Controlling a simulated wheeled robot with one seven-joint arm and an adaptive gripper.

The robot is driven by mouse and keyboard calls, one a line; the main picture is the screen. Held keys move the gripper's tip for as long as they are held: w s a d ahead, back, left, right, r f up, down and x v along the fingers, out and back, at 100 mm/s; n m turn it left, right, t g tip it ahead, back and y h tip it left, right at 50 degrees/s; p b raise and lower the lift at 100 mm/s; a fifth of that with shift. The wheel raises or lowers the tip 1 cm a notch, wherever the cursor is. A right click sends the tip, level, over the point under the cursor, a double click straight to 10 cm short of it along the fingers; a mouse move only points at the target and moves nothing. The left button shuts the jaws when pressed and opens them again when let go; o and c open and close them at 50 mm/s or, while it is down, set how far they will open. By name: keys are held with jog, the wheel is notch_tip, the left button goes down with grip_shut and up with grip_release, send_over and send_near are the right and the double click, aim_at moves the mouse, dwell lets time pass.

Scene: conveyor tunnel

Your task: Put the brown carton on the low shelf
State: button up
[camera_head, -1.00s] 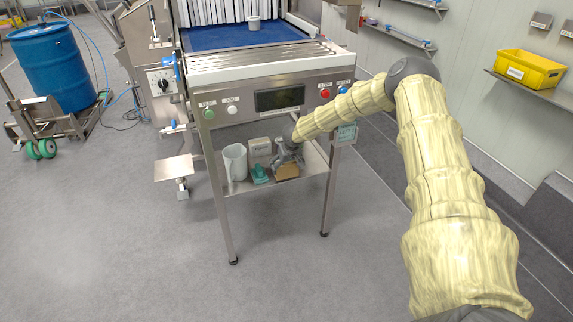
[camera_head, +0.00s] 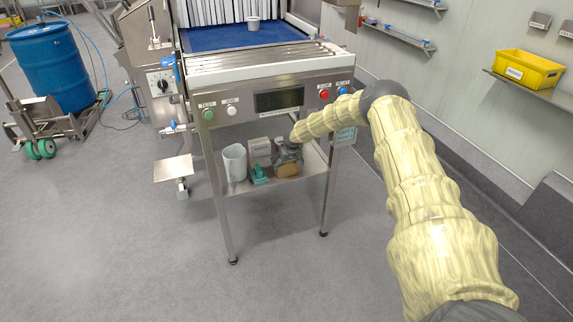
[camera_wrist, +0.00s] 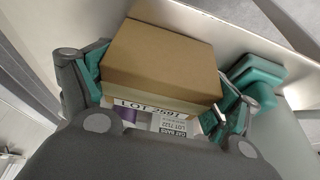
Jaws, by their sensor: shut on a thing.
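The brown carton (camera_wrist: 160,62) is between the two fingers of my gripper (camera_wrist: 160,95) in the wrist view, and the gripper is shut on it. In the head view the carton (camera_head: 287,170) shows as a small brown box below my gripper (camera_head: 287,156), at the low shelf (camera_head: 240,187) under the conveyor's end. The carton is at the shelf's right part, low over or on the surface; I cannot tell whether it touches. Its lower part is partly hidden by the gripper in the wrist view.
On the low shelf stand a white jug (camera_head: 235,163), a pale labelled box (camera_head: 260,148) and a teal object (camera_head: 260,175), all left of the carton. The conveyor's control panel (camera_head: 279,100) is above, and a table leg (camera_head: 327,205) stands to the right.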

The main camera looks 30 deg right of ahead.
jog(key=o, duration=1.2)
jog(key=shift+r, duration=0.1)
jog(key=d+v, duration=0.1)
jog(key=v, duration=1)
jog(key=s+a+f+n+g+h, duration=0.1)
jog(key=s+a+f, duration=0.8)
jog(key=s+a, duration=0.35)
jog(key=s+a+f+n+g+h, duration=0.1)
jog(key=s+a+f, duration=0.8)
jog(key=s+a, duration=0.4)
jog(key=s+a+y, duration=0.1)
jog(key=s+a, duration=0.2)
jog(key=s, duration=0.8)
jog(key=s+a+r+g+y, duration=0.1)
jog(key=s+a, duration=0.3)
jog(key=s, duration=0.7)
jog(key=s+a+g+y, duration=0.1)
jog(key=s+a, duration=0.2)
jog(key=s, duration=0.8)
jog(key=shift+a+r, duration=0.15)
jog(key=shift+a, duration=0.15)
